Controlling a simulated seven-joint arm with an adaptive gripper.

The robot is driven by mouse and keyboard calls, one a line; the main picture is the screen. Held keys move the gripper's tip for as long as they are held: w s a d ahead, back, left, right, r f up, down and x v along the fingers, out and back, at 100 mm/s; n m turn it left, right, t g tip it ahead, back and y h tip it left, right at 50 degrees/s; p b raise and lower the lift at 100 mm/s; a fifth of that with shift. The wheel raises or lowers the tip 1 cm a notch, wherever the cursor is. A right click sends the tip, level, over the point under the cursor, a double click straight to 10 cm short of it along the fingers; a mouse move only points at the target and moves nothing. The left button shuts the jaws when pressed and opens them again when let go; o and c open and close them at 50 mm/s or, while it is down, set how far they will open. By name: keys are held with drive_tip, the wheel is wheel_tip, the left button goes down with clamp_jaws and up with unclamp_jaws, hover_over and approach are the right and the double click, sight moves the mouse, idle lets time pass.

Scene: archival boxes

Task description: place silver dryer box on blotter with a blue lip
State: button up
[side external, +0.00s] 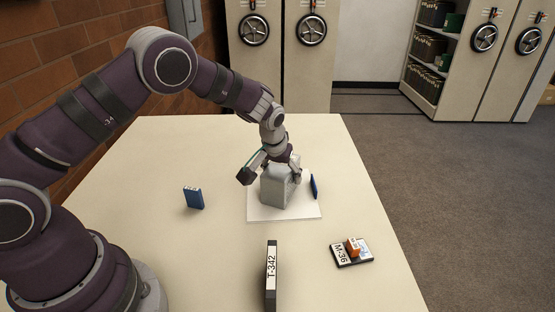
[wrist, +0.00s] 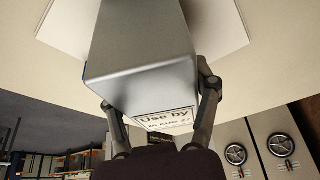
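The silver dryer box (side external: 277,187) is a grey metallic block over the white blotter (side external: 290,214) in the side view. In the wrist view the silver box (wrist: 140,58) fills the centre, with a "Use by" label on its near face. My gripper (side external: 281,169) reaches down to the box from above. In the wrist view its fingers (wrist: 160,98) press on opposite sides of the box. A blue upright piece (side external: 314,187) stands at the blotter's right edge. Whether the box's underside touches the blotter is unclear.
A blue box (side external: 193,197) stands left of the blotter. A dark tray marked M-36 (side external: 352,252) with an orange item lies at front right. The tabletop between them is clear.

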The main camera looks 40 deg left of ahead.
drive_tip(key=o, duration=0.3)
drive_tip(key=shift+r, duration=0.25)
drive_tip(key=v, duration=1.1)
drive_tip(key=shift+s+r, duration=0.1)
drive_tip(key=shift+r, duration=0.05)
drive_tip(key=s+r+m+h, duration=0.1)
drive_tip(key=s+r+m, duration=0.1)
drive_tip(key=s, duration=0.7)
drive_tip(key=s+r+m+t, duration=0.1)
drive_tip(key=s+r+m, duration=0.1)
drive_tip(key=s+r, duration=0.3)
drive_tip(key=s, duration=0.4)
drive_tip(key=shift+s+m+t+h, duration=0.2)
drive_tip(key=shift+m+t+h, duration=0.1)
drive_tip(key=shift+h, duration=0.1)
drive_tip(key=shift+d+r, duration=0.1)
drive_tip(key=shift+r, duration=0.05)
